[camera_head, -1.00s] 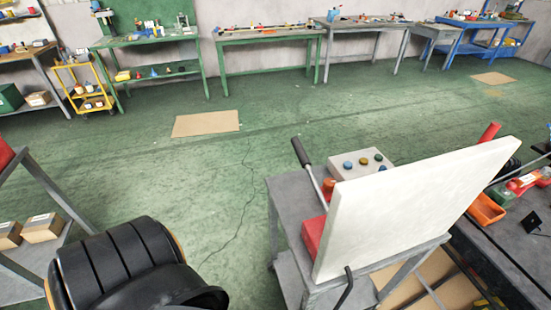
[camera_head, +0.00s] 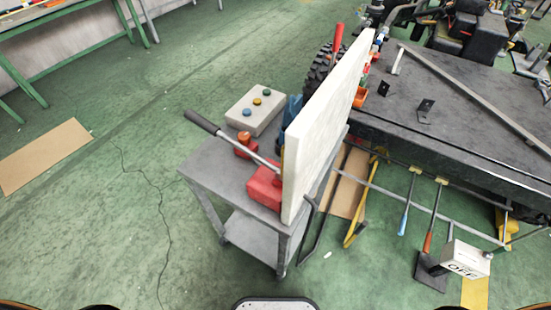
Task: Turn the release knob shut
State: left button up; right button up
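A red pump block (camera_head: 265,187) with a long grey lever and black grip (camera_head: 201,122) sits on a grey cart (camera_head: 213,168). A white upright panel (camera_head: 318,125) stands at the cart's right side and hides part of the pump. I cannot make out a release knob for certain. A small orange-red part (camera_head: 245,140) stands behind the lever, but I cannot tell what it is. Neither of my grippers is in view; only dark bits of my body show at the bottom edge.
A control box (camera_head: 256,108) with three coloured buttons is at the cart's back. A dark workbench (camera_head: 460,120) stands right of the panel, with tools below it and a white OFF sign (camera_head: 466,262). A cardboard sheet (camera_head: 43,155) lies left.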

aim_at(243, 138)
jog(key=k+j+u, duration=0.15)
jog(key=j, duration=0.2)
jog(key=k+j+u, duration=0.2)
jog(key=j, duration=0.2)
jog(key=j+u, duration=0.15)
jog(key=j, duration=0.25)
jog(key=k+j+u, duration=0.15)
jog(key=j, duration=0.3)
